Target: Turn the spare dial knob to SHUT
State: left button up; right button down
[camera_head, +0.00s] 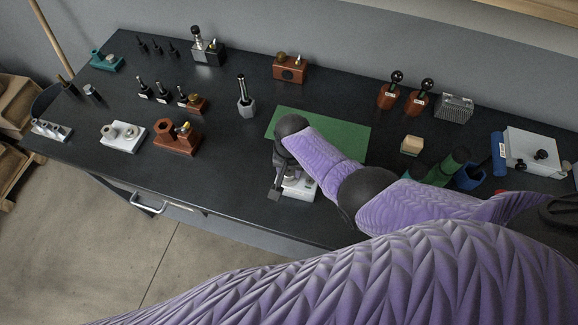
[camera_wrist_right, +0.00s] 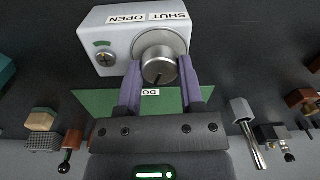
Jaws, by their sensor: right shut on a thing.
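The white dial unit (camera_wrist_right: 115,38) fills the top of the right wrist view. Its SHUT and OPEN label (camera_wrist_right: 148,18) appears upside down. Its round silver knob (camera_wrist_right: 160,50) carries a dark mark on the side facing my gripper. My right gripper (camera_wrist_right: 160,72) is shut on the knob, one purple finger on each side. In the head view the unit (camera_head: 301,190) stands near the front edge of the bench, partly hidden by my right gripper (camera_head: 278,186) and wrist. My left gripper is not in view.
A green mat (camera_head: 345,132) lies behind the unit. A grey post (camera_head: 246,104), a brown block (camera_head: 175,140) and a white two-knob unit (camera_head: 122,139) stand to the left. A wooden cube (camera_head: 412,145) and a white box (camera_head: 532,150) stand right.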

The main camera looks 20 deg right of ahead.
jog(key=n, duration=0.3)
jog(key=shift+n, duration=0.4)
jog(key=n, duration=0.8)
jog(key=shift+n, duration=0.4)
jog(key=shift+n+g, duration=0.3)
jog(key=shift+n, duration=1.7)
jog(key=shift+c, duration=1.1)
grip_release()
